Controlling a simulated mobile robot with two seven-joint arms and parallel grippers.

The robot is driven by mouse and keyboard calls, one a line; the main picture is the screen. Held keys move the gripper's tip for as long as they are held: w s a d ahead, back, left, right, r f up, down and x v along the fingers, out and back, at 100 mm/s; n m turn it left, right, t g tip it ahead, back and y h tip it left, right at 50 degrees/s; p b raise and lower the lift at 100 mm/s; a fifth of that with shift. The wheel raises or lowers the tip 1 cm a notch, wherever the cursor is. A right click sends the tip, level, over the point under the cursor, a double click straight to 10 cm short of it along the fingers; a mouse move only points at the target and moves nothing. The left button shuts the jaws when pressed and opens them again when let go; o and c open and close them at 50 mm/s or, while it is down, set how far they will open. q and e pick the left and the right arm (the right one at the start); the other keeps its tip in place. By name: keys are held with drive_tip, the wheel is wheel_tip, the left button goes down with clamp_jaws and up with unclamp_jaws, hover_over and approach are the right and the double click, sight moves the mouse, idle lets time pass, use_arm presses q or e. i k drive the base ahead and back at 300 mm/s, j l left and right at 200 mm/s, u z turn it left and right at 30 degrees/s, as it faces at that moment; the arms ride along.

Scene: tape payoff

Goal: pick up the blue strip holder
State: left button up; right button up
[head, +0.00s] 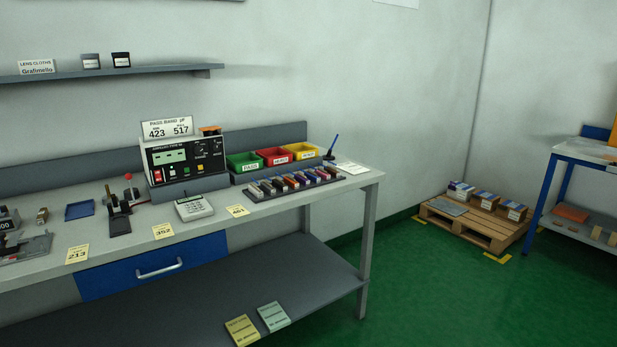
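A dark rack (300,192) lies near the right end of the workbench. It holds a row of several small upright pieces in mixed colours, white, brown, red and bluish among them. They are too small for me to tell which one is the blue strip holder. A flat blue tray (80,210) lies on the left part of the bench. Neither of my grippers is in view.
Green (243,163), red and yellow bins stand behind the rack. A metering box (185,157), a calculator-like device (193,207) and a black dispenser (119,222) stand to its left. Yellow number cards lie along the front edge.

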sight(312, 176)
drive_tip(key=i+l+u, duration=0.3)
drive_tip(key=i+l, duration=0.15)
drive_tip(key=i+l+u, duration=0.3)
drive_tip(key=i+l, duration=0.25)
